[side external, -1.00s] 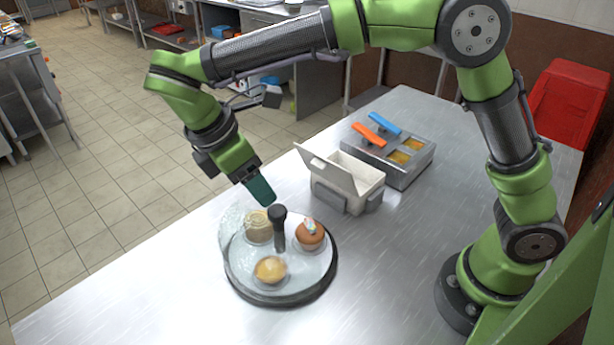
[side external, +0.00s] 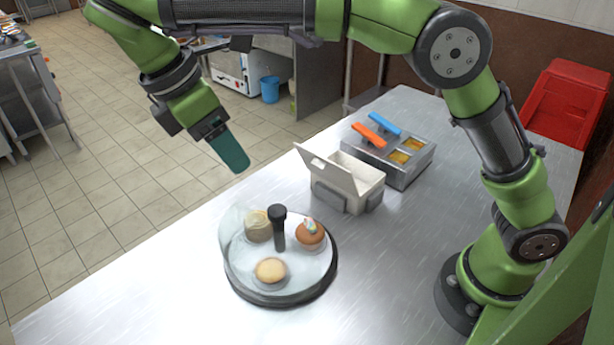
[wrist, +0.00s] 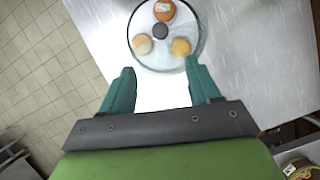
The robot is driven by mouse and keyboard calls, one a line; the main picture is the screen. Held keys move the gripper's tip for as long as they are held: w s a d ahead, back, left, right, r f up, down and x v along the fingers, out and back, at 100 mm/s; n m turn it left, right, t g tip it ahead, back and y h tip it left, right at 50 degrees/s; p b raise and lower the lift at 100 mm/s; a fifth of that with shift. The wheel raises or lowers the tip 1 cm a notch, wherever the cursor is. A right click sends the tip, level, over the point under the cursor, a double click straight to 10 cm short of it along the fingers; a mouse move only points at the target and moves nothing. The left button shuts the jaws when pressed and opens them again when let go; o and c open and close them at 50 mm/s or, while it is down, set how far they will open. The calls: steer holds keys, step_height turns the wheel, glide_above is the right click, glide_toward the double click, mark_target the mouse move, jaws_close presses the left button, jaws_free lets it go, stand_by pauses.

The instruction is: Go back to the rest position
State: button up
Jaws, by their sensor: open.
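My gripper (side external: 234,160) hangs in the air above the table's left edge, up and to the left of the round pastry stand. In the wrist view my gripper (wrist: 160,90) has its two teal fingers wide apart with nothing between them. The round stand (side external: 290,297) has a dark base, a black knob on a post, and a clear curved cover at its left. On it are a pale pastry (side external: 257,227), a yellow pastry (side external: 270,270) and an orange-brown cupcake (side external: 310,234). The stand (wrist: 192,64) is also beyond my fingers in the wrist view.
A white lidded box (side external: 350,182) stands open behind the stand. Behind it is a metal container (side external: 412,174) with orange and blue handles and yellow contents. A red bin (side external: 570,108) is at the back right. The table front (side external: 150,310) is clear.

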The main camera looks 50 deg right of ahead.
steer(key=s+d+f+m+t+y, duration=0.1)
steer(key=s+d+m+t+y, duration=0.2)
steer(key=s+d+m, duration=0.3)
steer(key=s+d+f+m+t+y, duration=0.2)
steer(key=s+d+m+t, duration=0.3)
steer(key=d+m, duration=0.7)
steer(key=s+d+y, duration=0.1)
steer(key=s+d, duration=0.1)
steer(key=d, duration=0.1)
steer(key=shift+f+m, duration=0.25)
steer(key=shift+m, duration=0.15)
